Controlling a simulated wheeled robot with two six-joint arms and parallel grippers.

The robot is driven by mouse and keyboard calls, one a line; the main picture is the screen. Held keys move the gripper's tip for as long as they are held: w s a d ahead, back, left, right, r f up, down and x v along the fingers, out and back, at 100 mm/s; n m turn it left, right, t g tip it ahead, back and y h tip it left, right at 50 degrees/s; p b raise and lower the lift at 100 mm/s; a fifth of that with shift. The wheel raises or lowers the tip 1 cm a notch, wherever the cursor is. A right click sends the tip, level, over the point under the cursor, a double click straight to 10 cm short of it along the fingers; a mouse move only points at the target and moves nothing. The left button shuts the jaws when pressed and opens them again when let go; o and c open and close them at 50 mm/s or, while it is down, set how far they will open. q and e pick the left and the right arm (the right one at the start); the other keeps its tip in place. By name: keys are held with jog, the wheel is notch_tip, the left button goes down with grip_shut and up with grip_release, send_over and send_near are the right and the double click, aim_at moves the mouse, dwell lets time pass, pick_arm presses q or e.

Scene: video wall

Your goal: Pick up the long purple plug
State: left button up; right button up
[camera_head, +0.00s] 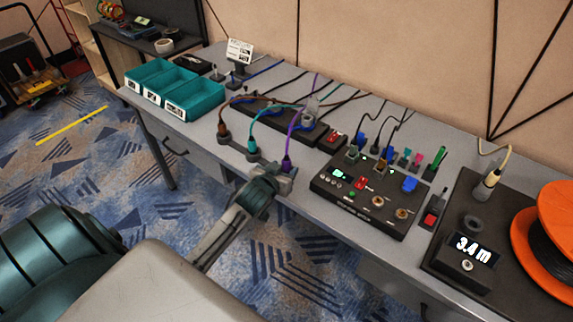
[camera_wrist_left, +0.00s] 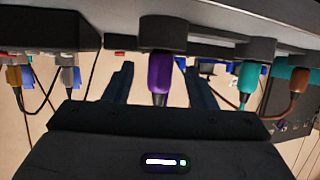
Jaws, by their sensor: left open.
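The purple plug (camera_head: 287,162) stands upright in a dark socket near the front edge of the bench, with a purple cable rising from its top. It also shows in the left wrist view (camera_wrist_left: 160,77), where the picture is upside down. My left gripper (camera_head: 284,175) is open at the front of the plug. In the wrist view its two fingers lie on either side of the plug, with a gap on each side. The gripper partly hides the plug's socket in the head view. My right gripper is not in view.
A teal plug (camera_head: 252,146) and a brown plug (camera_head: 223,130) stand in sockets to the left. A black control panel (camera_head: 333,203) lies close on the right. Teal bins (camera_head: 190,112) stand at the far left. An orange reel (camera_head: 556,215) is at the right end.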

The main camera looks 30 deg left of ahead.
pick_arm(q)
jog(key=shift+x, duration=1.15)
jog(key=shift+s+r, duration=0.1)
jog(key=c, duration=1.1)
jog(key=shift+r, duration=0.1)
